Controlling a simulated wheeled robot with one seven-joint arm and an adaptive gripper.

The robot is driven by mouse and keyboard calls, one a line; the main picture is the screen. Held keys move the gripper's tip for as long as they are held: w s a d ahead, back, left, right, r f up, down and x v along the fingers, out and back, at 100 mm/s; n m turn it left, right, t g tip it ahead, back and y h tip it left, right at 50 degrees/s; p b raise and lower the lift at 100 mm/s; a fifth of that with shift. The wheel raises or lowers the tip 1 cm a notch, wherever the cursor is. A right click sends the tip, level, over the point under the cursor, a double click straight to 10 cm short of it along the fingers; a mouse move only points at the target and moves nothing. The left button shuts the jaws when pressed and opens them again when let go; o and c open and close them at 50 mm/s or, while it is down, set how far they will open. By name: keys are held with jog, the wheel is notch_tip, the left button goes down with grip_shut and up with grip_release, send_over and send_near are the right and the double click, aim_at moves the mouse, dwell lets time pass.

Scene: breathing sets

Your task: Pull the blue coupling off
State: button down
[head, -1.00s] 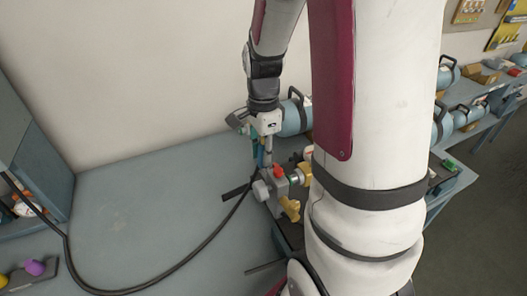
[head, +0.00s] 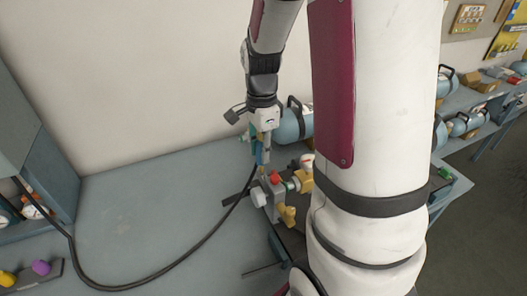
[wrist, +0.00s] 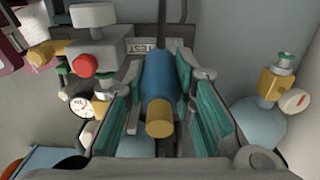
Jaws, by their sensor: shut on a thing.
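The blue coupling (wrist: 158,75) lies between the teal-padded fingers of my gripper (wrist: 162,105) in the wrist view. My gripper is shut on it. Its brass-coloured end (wrist: 160,118) shows bare, with nothing visibly fitted on it. In the head view my gripper (head: 262,148) is above the grey valve block (head: 269,190), which has a red button and a yellow knob. The block also shows at the upper left of the wrist view (wrist: 92,50), apart from the brass end. A black hose (head: 205,240) runs from the left cabinet towards the block area; its end is hard to make out.
Another cylinder with a brass valve (wrist: 270,85) is at the right in the wrist view.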

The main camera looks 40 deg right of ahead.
jog(key=shift+r, duration=0.15)
jog(key=shift+r+p, duration=1.3)
jog(key=shift+r, duration=1.1)
